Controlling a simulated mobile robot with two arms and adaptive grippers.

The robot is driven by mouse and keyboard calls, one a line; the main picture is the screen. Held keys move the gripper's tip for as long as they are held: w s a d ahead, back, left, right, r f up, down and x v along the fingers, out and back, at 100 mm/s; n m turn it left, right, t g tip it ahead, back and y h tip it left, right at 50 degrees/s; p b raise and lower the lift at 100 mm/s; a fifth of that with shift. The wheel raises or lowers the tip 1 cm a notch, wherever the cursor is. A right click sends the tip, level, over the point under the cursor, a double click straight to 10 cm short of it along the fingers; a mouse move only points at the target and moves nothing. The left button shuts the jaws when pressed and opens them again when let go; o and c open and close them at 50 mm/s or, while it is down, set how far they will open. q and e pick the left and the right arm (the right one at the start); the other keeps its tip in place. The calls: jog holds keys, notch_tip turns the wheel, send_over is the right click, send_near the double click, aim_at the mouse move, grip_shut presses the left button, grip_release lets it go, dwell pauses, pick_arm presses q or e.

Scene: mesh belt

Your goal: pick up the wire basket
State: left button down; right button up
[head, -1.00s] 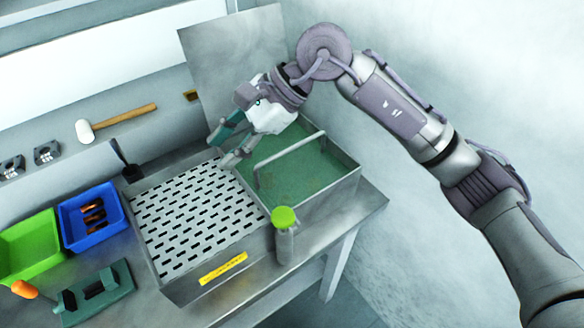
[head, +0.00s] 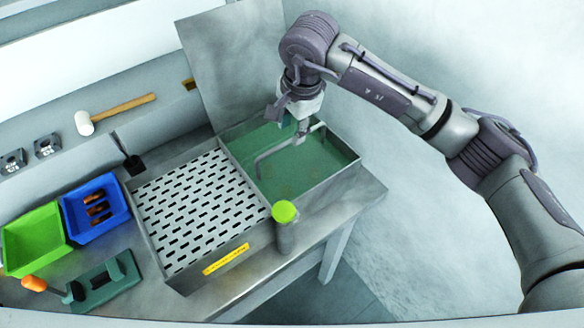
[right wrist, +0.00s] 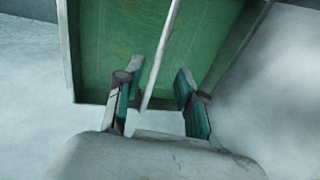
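The wire basket shows as a pale bar handle (head: 275,150) that stands up out of the green-filled right tank (head: 340,180). Its body is not clearly visible below the green surface. My right gripper (head: 301,130) is over the far part of the handle, pointing down. In the right wrist view the gripper (right wrist: 160,95) is open, with the handle (right wrist: 164,55) running between its two teal-padded fingers. The handle lies nearer the left finger; whether it touches cannot be told. My left gripper is not in view.
A perforated tray (head: 195,205) fills the left half of the tank. A green-capped bottle (head: 285,228) stands at the front wall. Blue (head: 73,212) and green (head: 35,240) bins and a green fixture (head: 105,283) are at left. A metal panel (head: 230,65) rises behind.

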jog(key=f, duration=0.1)
jog(key=f+p, duration=0.2)
jog(key=shift+w+d+f, duration=0.15)
jog(key=shift+w+f, duration=0.1)
jog(key=shift+f, duration=0.05)
jog(key=shift+w+f, duration=0.15)
jog(key=shift+f, duration=0.45)
grip_shut()
jog(key=shift+r, duration=0.1)
